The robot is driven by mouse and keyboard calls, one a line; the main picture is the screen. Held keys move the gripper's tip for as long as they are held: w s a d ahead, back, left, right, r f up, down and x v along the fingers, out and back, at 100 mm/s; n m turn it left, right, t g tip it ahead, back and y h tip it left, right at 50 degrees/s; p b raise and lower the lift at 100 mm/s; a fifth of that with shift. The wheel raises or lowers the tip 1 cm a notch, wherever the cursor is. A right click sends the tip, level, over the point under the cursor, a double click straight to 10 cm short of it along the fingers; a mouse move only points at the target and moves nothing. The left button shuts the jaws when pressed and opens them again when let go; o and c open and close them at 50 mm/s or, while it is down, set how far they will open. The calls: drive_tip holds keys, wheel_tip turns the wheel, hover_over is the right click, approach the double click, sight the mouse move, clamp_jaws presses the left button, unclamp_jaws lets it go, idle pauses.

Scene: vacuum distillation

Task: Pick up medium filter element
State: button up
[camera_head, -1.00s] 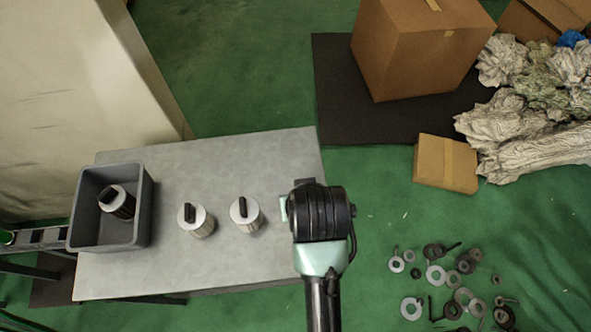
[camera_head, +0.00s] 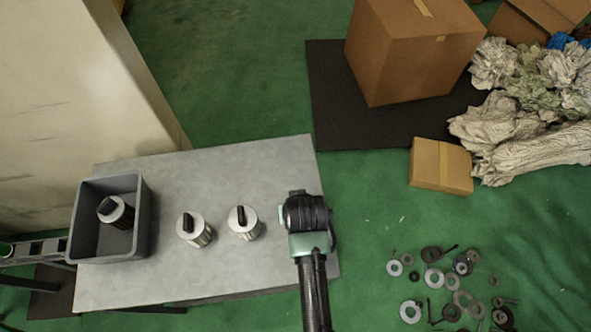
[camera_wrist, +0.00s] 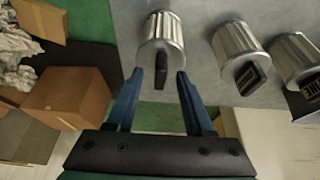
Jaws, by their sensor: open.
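Three metal filter elements with black handles show. One (camera_head: 243,229) stands at the right on the grey table, one (camera_head: 197,234) stands to its left, and one (camera_head: 122,218) leans in the grey bin (camera_head: 147,225). The other two (camera_wrist: 236,38) (camera_wrist: 292,52) are to the right. My gripper (camera_wrist: 160,76) is open and empty. In the head view, my arm hides its fingers.
The table (camera_head: 240,165) is bare behind the elements. A large cardboard box (camera_head: 405,60) stands on a black mat (camera_head: 335,100), with a small box (camera_head: 440,165) and crumpled paper (camera_head: 535,150) beside it. Loose washers and bolts (camera_head: 455,285) lie on the green floor.

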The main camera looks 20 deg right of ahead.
drive_tip(key=shift+x, duration=0.8)
clamp_jaws()
drive_tip(key=shift+r, duration=0.1)
idle(0.8)
